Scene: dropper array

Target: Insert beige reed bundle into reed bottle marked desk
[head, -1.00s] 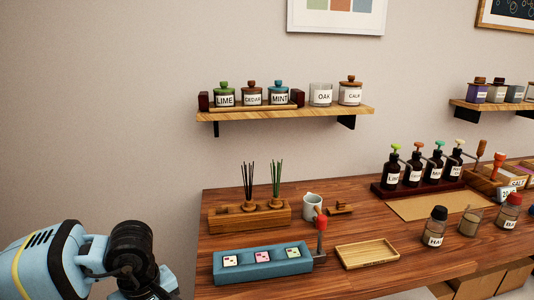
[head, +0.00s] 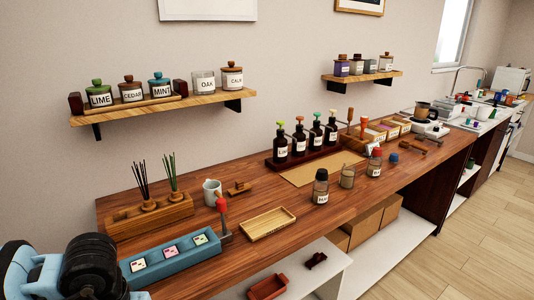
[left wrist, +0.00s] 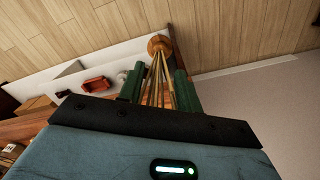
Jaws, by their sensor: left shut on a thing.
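My left gripper (left wrist: 157,88) shows in the left wrist view, its green fingers on either side of the beige reed bundle (left wrist: 160,78). It is shut on the bundle, whose reeds fan from a round wooden stopper (left wrist: 159,44). In the head view only part of my left arm shows at the lower left; the bundle is out of that view. I cannot make out a bottle marked desk. A dark-capped labelled bottle (head: 320,187) and a red-capped labelled bottle (head: 374,162) stand on the table, their labels too small to read surely. My right gripper is not in view.
A wooden stand (head: 120,224) holds black reeds (head: 143,182) and green reeds (head: 170,174). A blue tray (head: 150,279), wooden tray (head: 285,214) and clear glass (head: 348,176) are on the wooden table (head: 225,262). Several pump bottles stand behind. A counter continues far right.

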